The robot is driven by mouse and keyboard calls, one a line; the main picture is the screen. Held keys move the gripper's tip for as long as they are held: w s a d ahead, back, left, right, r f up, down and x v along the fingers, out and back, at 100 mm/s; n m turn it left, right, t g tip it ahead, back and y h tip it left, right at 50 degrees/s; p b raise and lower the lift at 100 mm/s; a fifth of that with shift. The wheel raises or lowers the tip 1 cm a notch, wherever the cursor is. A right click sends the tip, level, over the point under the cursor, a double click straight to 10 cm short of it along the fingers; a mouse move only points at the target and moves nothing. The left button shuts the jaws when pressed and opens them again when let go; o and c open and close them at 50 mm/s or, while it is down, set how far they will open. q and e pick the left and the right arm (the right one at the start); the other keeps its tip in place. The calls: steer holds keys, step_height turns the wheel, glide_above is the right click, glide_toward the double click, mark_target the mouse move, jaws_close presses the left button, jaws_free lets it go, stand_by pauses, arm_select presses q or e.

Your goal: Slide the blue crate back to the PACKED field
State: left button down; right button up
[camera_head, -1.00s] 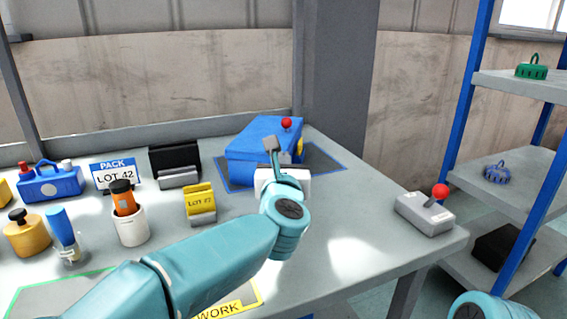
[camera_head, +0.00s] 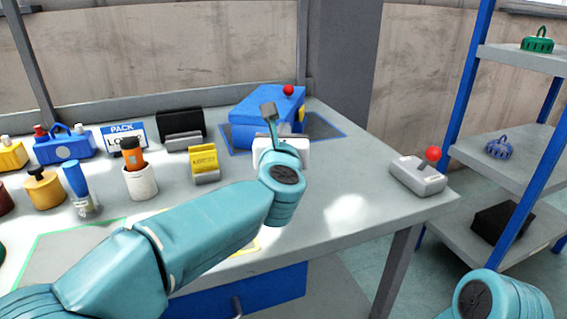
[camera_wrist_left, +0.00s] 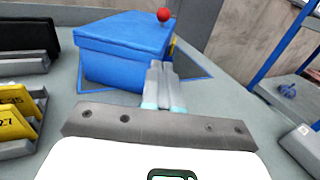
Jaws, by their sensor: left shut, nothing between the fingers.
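The blue crate (camera_head: 258,107) stands at the back of the table, inside a blue-outlined field (camera_head: 326,128) whose outline shows to its right and in front. No PACKED lettering is readable. A red ball knob (camera_head: 288,90) shows at the lid's top. The crate fills the upper middle of the left wrist view (camera_wrist_left: 115,55). My left gripper (camera_head: 268,110) is shut and empty, with its fingers at the crate's near side; I cannot tell whether they touch it. The fingers (camera_wrist_left: 158,70) overlap the crate's right part in the wrist view. My right gripper is out of view.
Left of the crate stand a black holder (camera_head: 180,124), a yellow card stand (camera_head: 204,160), a white cup (camera_head: 141,182) and a PACK sign (camera_head: 123,133). A grey lever box (camera_head: 417,175) sits near the right edge. Shelves (camera_head: 500,150) stand beyond.

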arm_select(q)
steer(key=shift+s+a, duration=0.1)
steer(key=shift+s, duration=0.1)
steer(key=s, duration=0.8)
steer(key=shift+s+a+r+b, duration=0.1)
steer(key=shift+s+a+b, duration=0.1)
steer(key=shift+a+b, duration=0.15)
steer(key=shift+s+a, duration=0.15)
steer(key=shift+s, duration=0.55)
